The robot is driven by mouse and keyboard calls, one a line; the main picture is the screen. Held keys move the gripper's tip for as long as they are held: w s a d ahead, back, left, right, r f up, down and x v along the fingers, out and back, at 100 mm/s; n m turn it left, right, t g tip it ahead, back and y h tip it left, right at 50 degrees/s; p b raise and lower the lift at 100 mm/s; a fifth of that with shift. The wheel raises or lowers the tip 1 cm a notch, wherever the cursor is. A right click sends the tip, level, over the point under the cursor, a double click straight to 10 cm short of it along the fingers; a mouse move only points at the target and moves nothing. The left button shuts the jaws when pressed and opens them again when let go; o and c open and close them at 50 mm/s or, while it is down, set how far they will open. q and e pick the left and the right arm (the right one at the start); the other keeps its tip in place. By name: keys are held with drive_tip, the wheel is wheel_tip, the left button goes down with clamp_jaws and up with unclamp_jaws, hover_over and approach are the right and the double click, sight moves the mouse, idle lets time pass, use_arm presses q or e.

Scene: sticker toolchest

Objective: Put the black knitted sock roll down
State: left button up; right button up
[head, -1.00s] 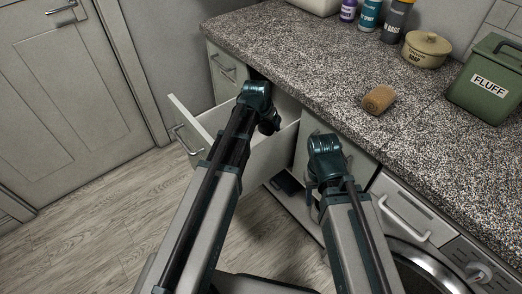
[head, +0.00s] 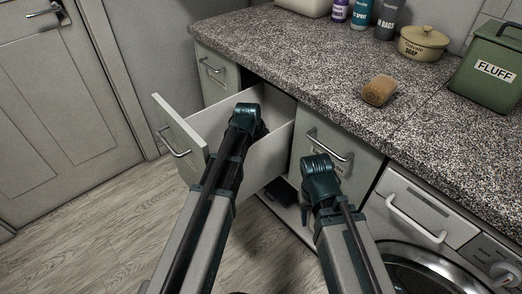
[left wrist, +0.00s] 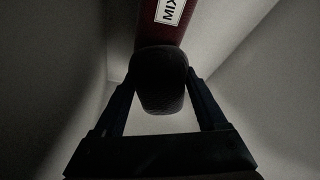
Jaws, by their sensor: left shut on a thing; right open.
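The black knitted sock roll (left wrist: 160,97) shows in the left wrist view as a dark rounded bundle between the fingers. My left gripper (left wrist: 161,78) is shut on it, inside the open drawer (head: 266,150). A dark red thing with a label reading "MIX" (left wrist: 172,12) is right beyond the roll; I cannot tell whether they touch. In the head view my left wrist hides the gripper and the roll. My right gripper (head: 306,214) is open and empty, in front of the cabinet right of the drawer, partly hidden by its own wrist.
The speckled worktop (head: 330,65) runs above the drawer. On it are a brown roll (head: 379,90), a soap pot (head: 423,43), a green FLUFF bin (head: 490,68) and several bottles. A closed drawer with a handle (head: 330,147) and a washing machine (head: 425,255) are at right.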

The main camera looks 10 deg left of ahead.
use_arm(q)
drive_tip(key=shift+f+b, duration=0.5)
drive_tip(key=shift+f, duration=0.15)
drive_tip(key=o, duration=1.3)
drive_tip(key=shift+r, duration=0.15)
drive_tip(key=shift+r+p, duration=0.4)
drive_tip(key=shift+p, duration=0.15)
drive_tip(key=p+v, duration=1.1)
drive_tip(key=v, duration=0.1)
